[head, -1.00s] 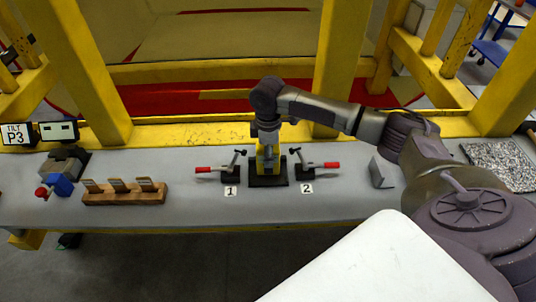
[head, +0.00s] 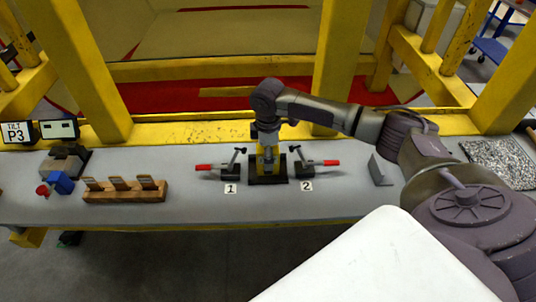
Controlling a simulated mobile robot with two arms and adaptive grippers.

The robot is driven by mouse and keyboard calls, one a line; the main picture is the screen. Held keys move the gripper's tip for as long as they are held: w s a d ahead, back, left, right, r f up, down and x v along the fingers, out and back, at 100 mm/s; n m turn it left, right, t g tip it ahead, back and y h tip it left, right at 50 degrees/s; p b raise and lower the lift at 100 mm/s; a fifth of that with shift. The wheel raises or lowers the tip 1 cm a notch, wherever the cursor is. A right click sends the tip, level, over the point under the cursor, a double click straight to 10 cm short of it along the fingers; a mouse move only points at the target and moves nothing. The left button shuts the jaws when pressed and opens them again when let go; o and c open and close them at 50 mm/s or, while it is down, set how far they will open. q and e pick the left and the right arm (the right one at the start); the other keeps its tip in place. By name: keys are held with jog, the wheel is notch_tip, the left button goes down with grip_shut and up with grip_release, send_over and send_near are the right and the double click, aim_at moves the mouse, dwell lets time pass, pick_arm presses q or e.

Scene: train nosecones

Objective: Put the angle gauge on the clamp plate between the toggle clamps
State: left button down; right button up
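My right arm reaches in from the right, and its gripper (head: 268,153) points down over the black clamp plate (head: 268,181) in the middle of the bench. Whether its fingers are open or shut is too small to tell. A yellow part (head: 261,166) shows right at the fingers, above the plate. It is partly hidden, and I cannot tell whether it is the angle gauge or part of the fixture. Red-handled toggle clamps stand on both sides of the plate, one by label 1 (head: 229,171) and one by label 2 (head: 303,170). My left gripper is out of view.
A wooden block with several slotted pieces (head: 124,194) and a vise-like device with a blue part (head: 61,182) stand at left. A "TILT P3" sign (head: 17,133) and a small display (head: 58,129) are behind. A grey bracket (head: 381,170) stands right of the clamps.

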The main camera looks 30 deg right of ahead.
notch_tip(320, 180, up, 12)
jog(key=shift+b, duration=1.05)
